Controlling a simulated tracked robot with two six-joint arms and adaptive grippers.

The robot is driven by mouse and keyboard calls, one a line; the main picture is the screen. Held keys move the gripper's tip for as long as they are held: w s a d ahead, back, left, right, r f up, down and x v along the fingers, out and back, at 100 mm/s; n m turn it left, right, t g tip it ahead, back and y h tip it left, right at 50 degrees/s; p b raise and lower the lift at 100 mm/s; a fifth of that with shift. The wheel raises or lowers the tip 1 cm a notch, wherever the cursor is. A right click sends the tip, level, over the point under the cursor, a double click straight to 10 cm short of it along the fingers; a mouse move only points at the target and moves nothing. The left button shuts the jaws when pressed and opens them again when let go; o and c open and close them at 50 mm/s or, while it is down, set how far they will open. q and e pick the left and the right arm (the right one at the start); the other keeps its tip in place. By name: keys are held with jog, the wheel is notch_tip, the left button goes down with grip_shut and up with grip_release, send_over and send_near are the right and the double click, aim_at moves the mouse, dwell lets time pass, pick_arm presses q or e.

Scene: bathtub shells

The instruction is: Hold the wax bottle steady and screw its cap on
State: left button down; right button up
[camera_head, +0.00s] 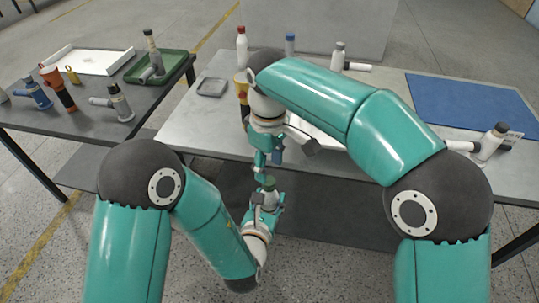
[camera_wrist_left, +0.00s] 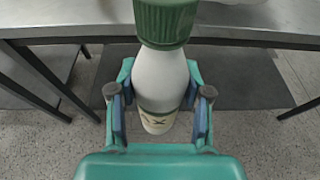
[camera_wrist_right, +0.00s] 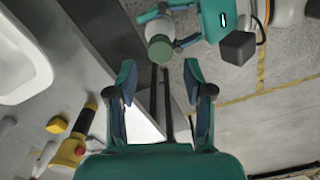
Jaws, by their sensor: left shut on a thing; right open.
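The wax bottle (camera_wrist_left: 160,85) is white with a pale lettered label near its base. Its ribbed green cap (camera_wrist_left: 166,22) sits on its top; I cannot tell how tightly. My left gripper (camera_wrist_left: 158,100) is shut on the bottle's body and holds it upright in front of the bench. In the head view the green cap (camera_head: 269,183) shows above my left gripper (camera_head: 268,200). My right gripper (camera_head: 266,160) hangs above the cap, pointing down and apart from it. In the right wrist view its fingers (camera_wrist_right: 159,78) are open and empty, with the cap (camera_wrist_right: 160,48) beyond their tips.
The grey bench (camera_head: 205,125) lies behind, with a blue mat (camera_head: 470,105), a small grey tray (camera_head: 212,87) and several bottles. A dark side table (camera_head: 75,125) at left holds a green tray (camera_head: 165,66) and tools. Open floor lies under the held bottle.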

aim_at(269, 180)
jog(key=shift+f, duration=2.55)
jog(key=shift+c, duration=0.4)
grip_shut()
jog(key=shift+o, duration=1.2)
grip_release()
notch_tip(269, 180, up, 12)
jog(key=shift+w+f, duration=0.1)
jog(key=shift+f, duration=0.05)
